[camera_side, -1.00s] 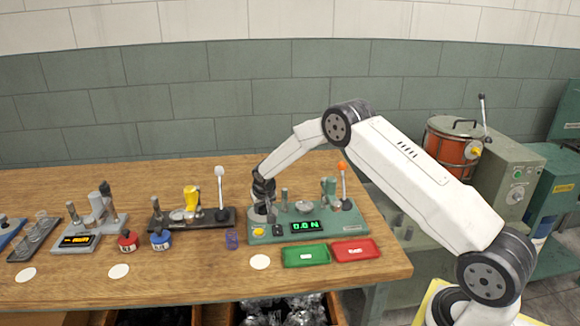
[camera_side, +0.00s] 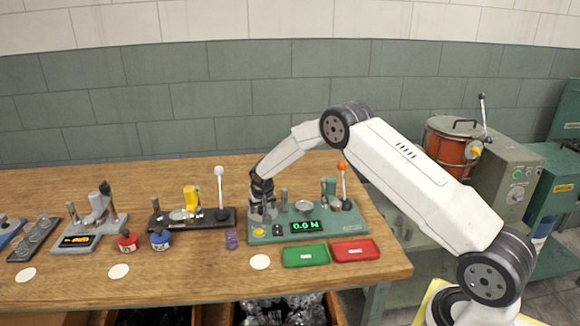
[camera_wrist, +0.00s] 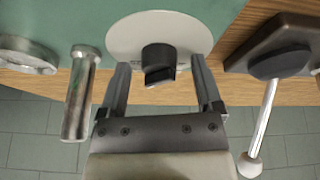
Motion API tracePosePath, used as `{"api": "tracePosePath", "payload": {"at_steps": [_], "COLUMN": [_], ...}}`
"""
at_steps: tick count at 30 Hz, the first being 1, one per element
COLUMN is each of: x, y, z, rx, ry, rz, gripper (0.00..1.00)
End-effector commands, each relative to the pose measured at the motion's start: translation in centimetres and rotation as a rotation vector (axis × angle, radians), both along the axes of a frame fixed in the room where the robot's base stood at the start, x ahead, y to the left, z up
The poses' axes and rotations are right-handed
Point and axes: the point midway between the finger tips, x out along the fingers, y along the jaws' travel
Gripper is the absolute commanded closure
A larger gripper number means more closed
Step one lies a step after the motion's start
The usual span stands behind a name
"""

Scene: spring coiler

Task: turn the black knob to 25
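The black knob (camera_wrist: 158,62) sits on a pale round dial plate (camera_wrist: 195,35) on the green machine in the wrist view. My gripper (camera_wrist: 160,64) is open, with one finger on each side of the knob and a visible gap on both sides. In the side view my gripper (camera_side: 263,212) is over the left end of the green machine (camera_side: 340,222) and hides the knob. The green display (camera_side: 305,226) seems to read 0.0 N. I cannot read any dial marks.
A metal post (camera_wrist: 80,95) stands close left of my gripper in the wrist view. A black-based machine (camera_side: 165,222) with a white-ball lever (camera_side: 220,185) is beside it. Green (camera_side: 305,255) and red (camera_side: 356,250) trays lie in front. An orange-topped lever (camera_side: 343,180) stands at the right.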

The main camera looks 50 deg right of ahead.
Motion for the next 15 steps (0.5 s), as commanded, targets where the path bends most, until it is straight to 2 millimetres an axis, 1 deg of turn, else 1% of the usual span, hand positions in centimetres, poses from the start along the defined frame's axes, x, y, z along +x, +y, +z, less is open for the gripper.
{"api": "tracePosePath", "payload": {"at_steps": [8,15], "x": [-0.06,-0.32], "y": [0.02,0.29], "z": [0.00,0.89], "rx": [0.001,0.001], "ry": [0.001,0.002], "rz": [-0.001,0.000], "gripper": [0.17,0.17]}}
